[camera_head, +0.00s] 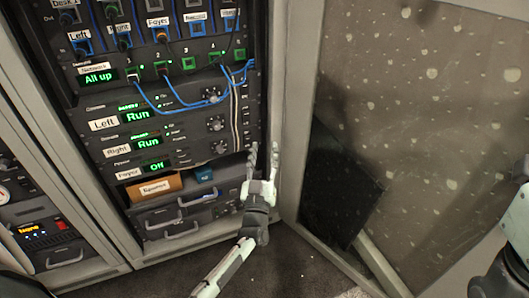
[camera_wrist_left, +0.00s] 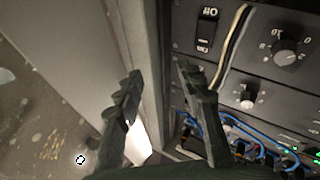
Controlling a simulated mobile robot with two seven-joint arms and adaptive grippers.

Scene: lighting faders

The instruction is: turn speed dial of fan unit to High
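No label reading "fan" is legible, so I cannot tell which unit is the fan unit. In the head view, black round dials sit on the right of the rack units labelled Left (camera_head: 211,95), Right (camera_head: 216,123) and Foyer (camera_head: 220,147). The left wrist view shows a large pointer dial (camera_wrist_left: 286,50) with unclear marks around it, and a smaller knob (camera_wrist_left: 248,97). My left gripper (camera_head: 264,152) is open and empty at the rack's right edge, its fingers apart in the left wrist view (camera_wrist_left: 158,78). It touches no dial visibly. My right gripper is out of view.
Blue cables (camera_head: 180,104) hang across the upper rack. A labelled brown box (camera_head: 154,187) sits on a lower shelf. A grey frame post (camera_head: 284,100) and speckled open door (camera_head: 420,120) stand right of the rack. A rocker switch (camera_wrist_left: 206,30) is near my left fingers.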

